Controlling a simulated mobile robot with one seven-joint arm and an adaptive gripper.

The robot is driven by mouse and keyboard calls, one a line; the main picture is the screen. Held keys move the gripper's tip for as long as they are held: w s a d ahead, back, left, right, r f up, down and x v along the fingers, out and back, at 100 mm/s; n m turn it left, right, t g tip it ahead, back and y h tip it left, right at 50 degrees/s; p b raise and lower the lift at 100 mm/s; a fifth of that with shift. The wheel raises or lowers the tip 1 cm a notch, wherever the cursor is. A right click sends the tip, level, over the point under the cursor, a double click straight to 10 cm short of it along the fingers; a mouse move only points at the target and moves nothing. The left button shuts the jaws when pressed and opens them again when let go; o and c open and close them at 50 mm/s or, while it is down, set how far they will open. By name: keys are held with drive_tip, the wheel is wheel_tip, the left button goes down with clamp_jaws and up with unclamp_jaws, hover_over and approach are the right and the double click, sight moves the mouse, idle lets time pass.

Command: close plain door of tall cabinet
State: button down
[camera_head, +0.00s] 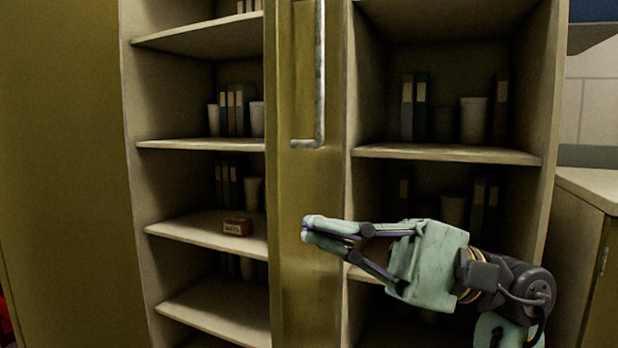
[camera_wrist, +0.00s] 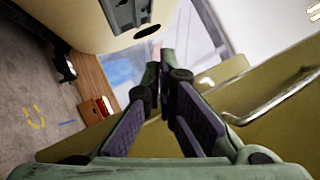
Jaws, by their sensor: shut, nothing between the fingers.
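The tall cabinet (camera_head: 560,110) has open shelves on both sides of an olive-yellow door panel (camera_head: 297,190). This panel stands swung out and shows as a narrow strip with a long metal bar handle (camera_head: 321,75). Another broad olive panel (camera_head: 60,150) with no visible handle is at the far left; I cannot tell whether it is a second open door. My gripper (camera_head: 304,230) is shut and empty, its tips over the middle panel below the handle; contact cannot be told. The wrist view shows the shut fingers (camera_wrist: 163,75) with an olive panel (camera_wrist: 240,95) and bar handle (camera_wrist: 285,98) to the right.
A small brown box (camera_head: 237,227) lies on a left shelf. Binders (camera_head: 420,105) and cups (camera_head: 473,118) stand on the shelves. A lower cabinet (camera_head: 590,190) is at the right. Grey floor (camera_wrist: 35,90) shows at the left of the wrist view.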

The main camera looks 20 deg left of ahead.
drive_tip(key=w+d+f+m+t+h+p, duration=0.1)
drive_tip(key=w+d+f+t+p, duration=0.15)
drive_tip(key=w+d+t, duration=0.55)
drive_tip(key=t+p, duration=0.1)
drive_tip(key=p, duration=0.3)
approach(283, 233)
drive_tip(key=a, duration=0.6)
drive_tip(key=shift+s+a, duration=0.3)
drive_tip(key=shift+a, duration=0.15)
drive_tip(key=shift+a, duration=0.15)
